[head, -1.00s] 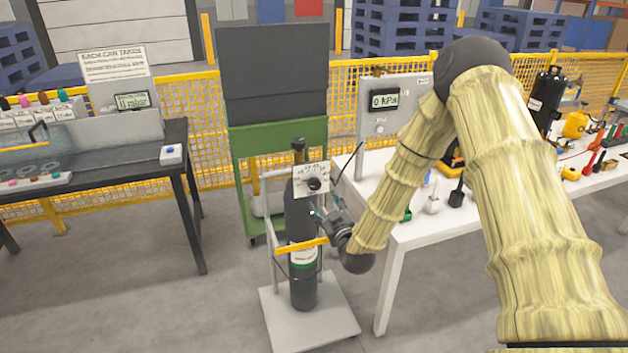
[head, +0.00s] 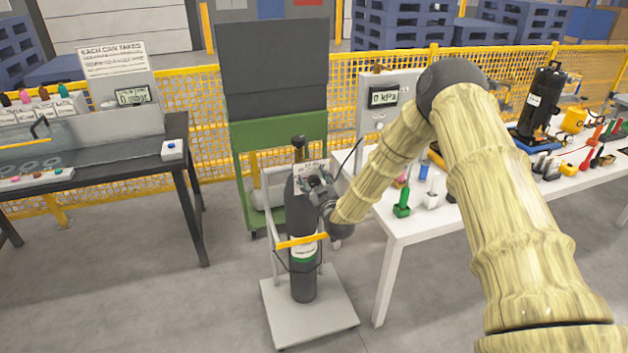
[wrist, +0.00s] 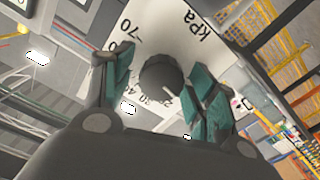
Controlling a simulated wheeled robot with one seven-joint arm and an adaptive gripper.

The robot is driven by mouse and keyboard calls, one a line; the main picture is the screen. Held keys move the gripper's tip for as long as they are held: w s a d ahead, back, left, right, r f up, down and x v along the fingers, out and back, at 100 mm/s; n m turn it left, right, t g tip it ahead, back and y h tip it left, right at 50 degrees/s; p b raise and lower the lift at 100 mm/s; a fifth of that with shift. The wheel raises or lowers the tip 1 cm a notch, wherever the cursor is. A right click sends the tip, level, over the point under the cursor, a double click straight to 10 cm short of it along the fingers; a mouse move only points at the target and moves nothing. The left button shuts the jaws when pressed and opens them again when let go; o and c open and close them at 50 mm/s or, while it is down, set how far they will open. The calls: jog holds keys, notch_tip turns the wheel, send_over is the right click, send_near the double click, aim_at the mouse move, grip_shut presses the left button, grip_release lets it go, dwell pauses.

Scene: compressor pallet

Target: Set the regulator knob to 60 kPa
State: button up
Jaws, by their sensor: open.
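The regulator knob (wrist: 160,77) is a dark round knob on a white dial plate (wrist: 165,28) marked kPa, with 70 and smaller numbers showing in the wrist view. A pale pointer line shows on the knob's lower right edge, near the small numbers. My gripper (wrist: 158,84) is open, with one teal-padded finger on each side of the knob; I cannot tell whether either touches it. In the head view the dial plate (head: 305,176) sits atop the dark gas cylinder (head: 303,225), and my gripper (head: 318,188) covers the knob. The panel display (head: 384,96) reads 0 kPa.
The cylinder stands upright on a grey trolley (head: 320,325) with a yellow bar (head: 301,241) across it. A white table (head: 400,228) with tools is to the right, a dark workbench (head: 120,165) to the left. A green cart (head: 245,180) stands behind.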

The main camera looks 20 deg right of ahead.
jog(key=shift+w, duration=0.1)
jog(key=c, duration=1)
jog(key=shift+c, duration=0.2)
